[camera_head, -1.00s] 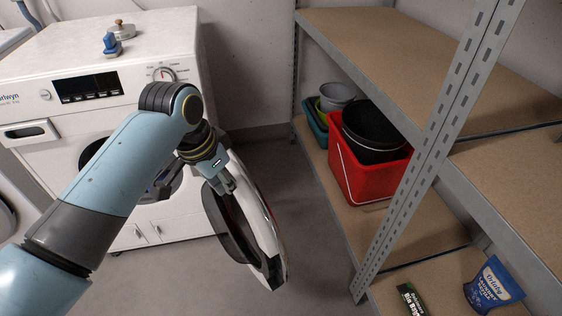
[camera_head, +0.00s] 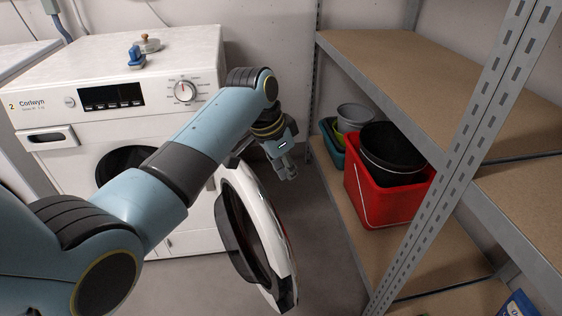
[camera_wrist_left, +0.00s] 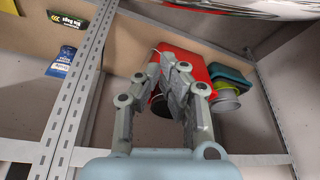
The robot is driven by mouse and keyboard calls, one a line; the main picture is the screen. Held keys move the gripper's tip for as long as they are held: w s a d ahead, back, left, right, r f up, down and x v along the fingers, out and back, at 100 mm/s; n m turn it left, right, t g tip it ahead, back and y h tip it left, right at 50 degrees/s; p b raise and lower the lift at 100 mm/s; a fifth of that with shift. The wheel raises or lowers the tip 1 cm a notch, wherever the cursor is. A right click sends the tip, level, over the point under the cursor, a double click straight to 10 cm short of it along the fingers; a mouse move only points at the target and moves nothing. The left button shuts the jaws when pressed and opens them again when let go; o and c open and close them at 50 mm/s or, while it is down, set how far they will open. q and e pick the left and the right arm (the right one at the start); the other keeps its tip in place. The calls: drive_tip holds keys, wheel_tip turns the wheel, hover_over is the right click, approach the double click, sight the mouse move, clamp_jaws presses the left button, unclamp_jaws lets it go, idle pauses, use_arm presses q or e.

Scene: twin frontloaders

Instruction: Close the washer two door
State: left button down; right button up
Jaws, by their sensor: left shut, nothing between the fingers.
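Washer two (camera_head: 120,118), white with a "2 Corlwyn" label, stands at the left in the head view. Its round door (camera_head: 272,232), a white rim around dark glass, hangs wide open, swung out toward me at the washer's right side. My left gripper (camera_head: 288,176) is shut and empty, past the door's upper edge on its right, outer side. In the left wrist view the gripper (camera_wrist_left: 170,62) points toward the shelf, and a strip of white curved rim, likely the door (camera_wrist_left: 235,8), crosses the top. My left arm hides part of the washer's front. My right gripper is not in view.
A metal shelf rack (camera_head: 405,250) stands on the right, with a red crate (camera_head: 385,195) holding a black bucket (camera_head: 392,150) on its lower board. Bare floor (camera_head: 325,245) lies between door and rack. A blue item (camera_head: 137,58) sits on the washer.

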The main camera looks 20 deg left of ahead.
use_arm(q)
drive_tip(key=shift+s+a+f, duration=0.45)
drive_tip(key=shift+s+f, duration=0.15)
drive_tip(key=shift+s, duration=0.05)
drive_tip(key=shift+s+a+f, duration=0.45)
drive_tip(key=shift+s+f, duration=0.15)
drive_tip(key=shift+s, duration=0.05)
drive_tip(key=shift+s, duration=0.1)
